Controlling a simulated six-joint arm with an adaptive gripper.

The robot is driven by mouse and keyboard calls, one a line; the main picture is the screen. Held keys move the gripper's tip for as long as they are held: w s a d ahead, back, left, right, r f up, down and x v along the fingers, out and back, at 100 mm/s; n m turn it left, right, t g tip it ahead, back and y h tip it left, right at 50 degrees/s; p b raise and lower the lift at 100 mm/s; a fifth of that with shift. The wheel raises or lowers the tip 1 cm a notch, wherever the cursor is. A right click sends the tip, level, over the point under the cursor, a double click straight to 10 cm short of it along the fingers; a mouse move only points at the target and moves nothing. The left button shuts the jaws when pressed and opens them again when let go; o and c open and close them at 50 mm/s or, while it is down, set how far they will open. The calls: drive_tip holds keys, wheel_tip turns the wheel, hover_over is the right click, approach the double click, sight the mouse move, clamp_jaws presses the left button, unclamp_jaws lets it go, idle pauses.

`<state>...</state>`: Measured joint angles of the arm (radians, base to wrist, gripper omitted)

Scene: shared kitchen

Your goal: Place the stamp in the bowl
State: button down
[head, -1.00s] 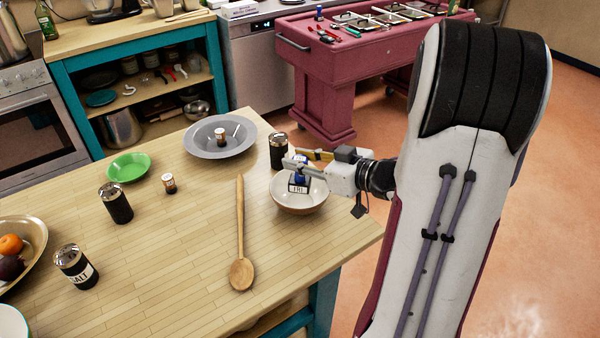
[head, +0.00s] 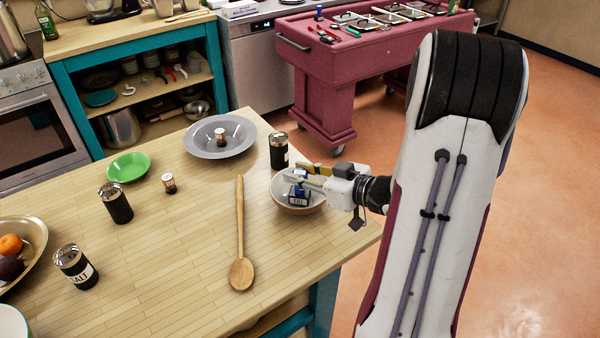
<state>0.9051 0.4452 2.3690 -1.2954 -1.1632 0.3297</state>
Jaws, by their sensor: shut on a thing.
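The stamp (head: 299,197) is a small dark block with a white label on its front and a blue upper part. My gripper (head: 304,178) reaches in from the right and is shut on its upper part. The stamp is within the outline of the white and tan bowl (head: 284,200), which stands near the table's right edge. I cannot tell whether the stamp's underside touches the bowl. My gripper hides part of the bowl's back rim.
A dark shaker (head: 279,151) stands just behind the bowl. A grey plate (head: 241,137) holding a small jar lies further back left. A wooden spoon (head: 240,220) lies left of the bowl. The table's front middle (head: 180,250) is clear.

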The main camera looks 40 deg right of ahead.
drive_tip(key=shift+f, duration=0.55)
drive_tip(key=c, duration=1.7)
unclamp_jaws()
drive_tip(key=shift+r, duration=0.15)
drive_tip(key=shift+r, duration=0.45)
drive_tip(key=v, duration=1.2)
